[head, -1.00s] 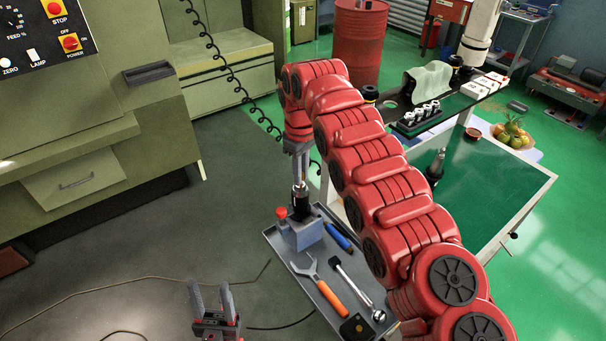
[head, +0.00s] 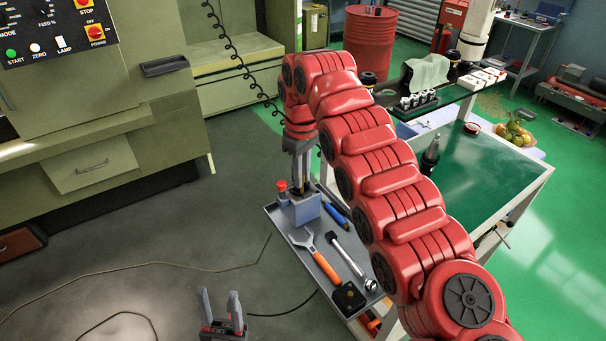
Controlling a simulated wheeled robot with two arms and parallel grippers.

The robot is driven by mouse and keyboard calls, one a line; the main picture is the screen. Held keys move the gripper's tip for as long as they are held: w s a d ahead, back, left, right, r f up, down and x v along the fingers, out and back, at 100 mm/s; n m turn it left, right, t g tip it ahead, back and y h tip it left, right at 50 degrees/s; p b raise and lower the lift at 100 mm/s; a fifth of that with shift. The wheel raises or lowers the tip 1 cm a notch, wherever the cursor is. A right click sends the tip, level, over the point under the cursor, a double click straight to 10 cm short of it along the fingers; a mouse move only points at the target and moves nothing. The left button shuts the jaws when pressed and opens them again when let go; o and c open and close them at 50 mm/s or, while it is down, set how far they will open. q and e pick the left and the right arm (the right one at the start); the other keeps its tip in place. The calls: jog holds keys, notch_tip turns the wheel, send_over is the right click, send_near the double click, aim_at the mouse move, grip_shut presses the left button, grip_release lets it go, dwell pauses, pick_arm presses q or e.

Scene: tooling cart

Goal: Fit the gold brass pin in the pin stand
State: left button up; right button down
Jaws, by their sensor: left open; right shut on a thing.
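My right gripper (head: 299,183) points straight down over the blue-grey block (head: 304,211), which looks like the pin stand and has a red knob (head: 281,186) at its left. The gripper is shut on a slim thing, apparently the gold brass pin, which its fingers mostly hide. Its fingertips are close above a dark fitting on the block. I cannot tell how far the pin is inside. My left gripper (head: 221,302) is open and empty, low in the picture, left of the tray and away from the stand.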

jog(key=shift+s+r, duration=0.1)
jog(key=shift+d, duration=0.1)
jog(key=d, duration=0.1)
jog(key=w+m, duration=0.1)
jog(key=d, duration=0.1)
jog(key=shift+w+d+f+m+b, duration=0.3)
jog(key=shift+d+f+b, duration=0.05)
dwell(0.3)
jog(key=shift+w+d, duration=0.1)
jog(key=shift+d, duration=0.15)
